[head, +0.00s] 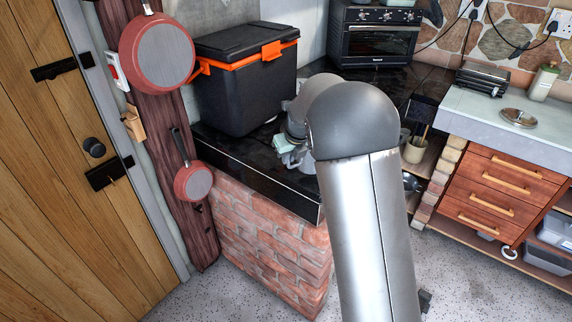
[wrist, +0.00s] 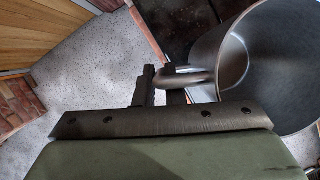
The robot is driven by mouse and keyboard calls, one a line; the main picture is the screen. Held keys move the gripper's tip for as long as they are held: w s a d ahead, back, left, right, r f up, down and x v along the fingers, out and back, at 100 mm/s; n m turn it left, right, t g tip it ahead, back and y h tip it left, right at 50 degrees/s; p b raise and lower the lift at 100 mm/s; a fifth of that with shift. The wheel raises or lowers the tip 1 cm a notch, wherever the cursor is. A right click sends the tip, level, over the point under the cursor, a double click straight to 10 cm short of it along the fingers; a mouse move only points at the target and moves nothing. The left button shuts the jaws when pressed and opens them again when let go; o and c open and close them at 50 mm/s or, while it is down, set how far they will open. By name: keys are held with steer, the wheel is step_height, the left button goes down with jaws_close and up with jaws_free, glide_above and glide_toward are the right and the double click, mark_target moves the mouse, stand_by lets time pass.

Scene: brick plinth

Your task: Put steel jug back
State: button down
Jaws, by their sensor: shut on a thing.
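The steel jug (wrist: 285,62) fills the right side of the wrist view, its open mouth towards the camera and its inside looking empty. My gripper (wrist: 160,88) is shut on the jug's handle (wrist: 190,78), with the dark fingers either side of it. In the head view my arm covers most of this area. A pale green part of my gripper (head: 284,144) shows left of the arm, over the black plinth top (head: 255,158). Grey metal beside it is probably the jug, but I cannot tell whether it touches the top.
A black cool box (head: 245,85) with orange latches stands on the plinth's left. A small oven (head: 375,45) stands at the back. Pans (head: 160,55) hang on the left post.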

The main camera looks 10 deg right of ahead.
steer(key=shift+w+a+f, duration=0.1)
steer(key=shift+a+f, duration=0.15)
steer(key=shift+f, duration=0.8)
steer(key=shift+a+f, duration=0.25)
steer(key=shift+f, duration=0.75)
steer(key=shift+f, duration=0.2)
steer(key=c, duration=1.5)
jaws_free()
steer(key=shift+r, duration=0.15)
